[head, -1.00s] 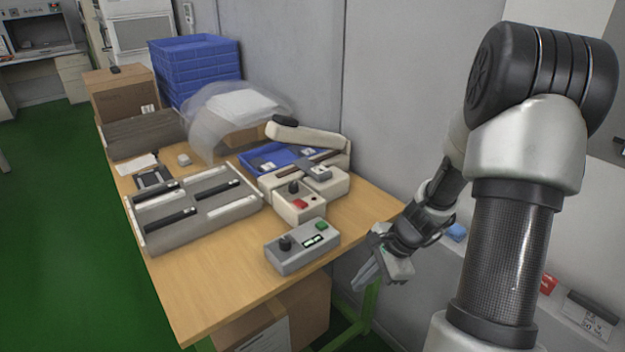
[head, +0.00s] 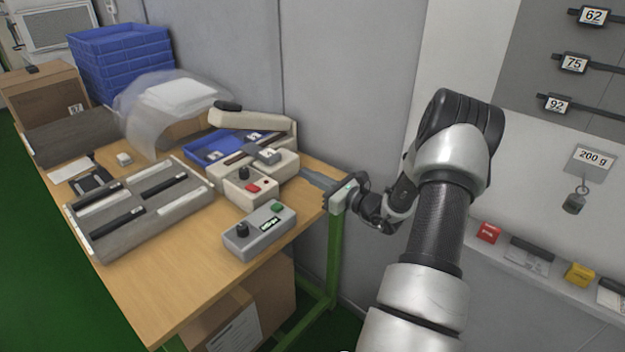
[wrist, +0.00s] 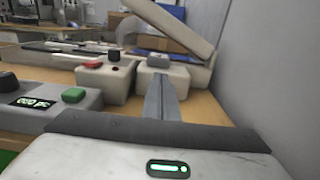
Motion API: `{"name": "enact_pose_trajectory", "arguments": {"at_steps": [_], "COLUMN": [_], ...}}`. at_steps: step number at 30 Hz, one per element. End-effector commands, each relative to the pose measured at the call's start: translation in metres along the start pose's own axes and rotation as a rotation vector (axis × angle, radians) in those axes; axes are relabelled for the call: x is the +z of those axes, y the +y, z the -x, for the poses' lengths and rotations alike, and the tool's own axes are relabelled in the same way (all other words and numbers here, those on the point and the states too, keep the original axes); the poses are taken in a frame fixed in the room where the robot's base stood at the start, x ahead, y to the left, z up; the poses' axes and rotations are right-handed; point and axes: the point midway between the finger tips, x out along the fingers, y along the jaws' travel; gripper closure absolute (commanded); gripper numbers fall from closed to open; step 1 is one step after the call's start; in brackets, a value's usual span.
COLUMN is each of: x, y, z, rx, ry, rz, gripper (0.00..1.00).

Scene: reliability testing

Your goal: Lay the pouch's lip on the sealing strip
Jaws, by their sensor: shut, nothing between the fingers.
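The cream sealer (head: 284,167) stands on the table with its long arm (head: 250,121) raised. A dark strip (head: 236,158) on its base looks like the sealing strip. A small grey piece (head: 262,153) lies on the sealer's near end; it also shows in the wrist view (wrist: 158,60). I cannot tell whether it is the pouch. A small labelled item (head: 255,136) lies in the blue tray (head: 207,164) behind the sealer. My gripper (head: 306,178) is shut and empty at the table's right end, pointing towards the sealer. Its fingers (wrist: 158,84) point at the sealer's near end, apart from it.
A grey control box (head: 259,232) stands at the table's front corner, near my gripper. A slotted grey rack (head: 140,208) lies to the left. A clear plastic bag (head: 148,105), stacked blue crates (head: 120,62) and a cardboard box (head: 38,92) stand behind. The wall (head: 345,80) is close behind the table.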

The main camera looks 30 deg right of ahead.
Motion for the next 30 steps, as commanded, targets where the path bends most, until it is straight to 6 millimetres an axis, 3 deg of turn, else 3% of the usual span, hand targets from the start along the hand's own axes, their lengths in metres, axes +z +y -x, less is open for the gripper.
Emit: {"name": "enact_pose_trajectory", "arguments": {"at_steps": [6,12,18,30], "x": [-0.002,-0.002,-0.001,-0.001], "y": [0.002,0.002,0.001,0.001], "z": [-0.049,-0.081,-0.093,-0.098], "rx": [0.005,0.004,0.002,0.002], "ry": [0.000,0.001,0.002,0.002], "rz": [0.001,0.001,0.000,0.000], "gripper": [1.00,1.00,1.00,1.00]}}
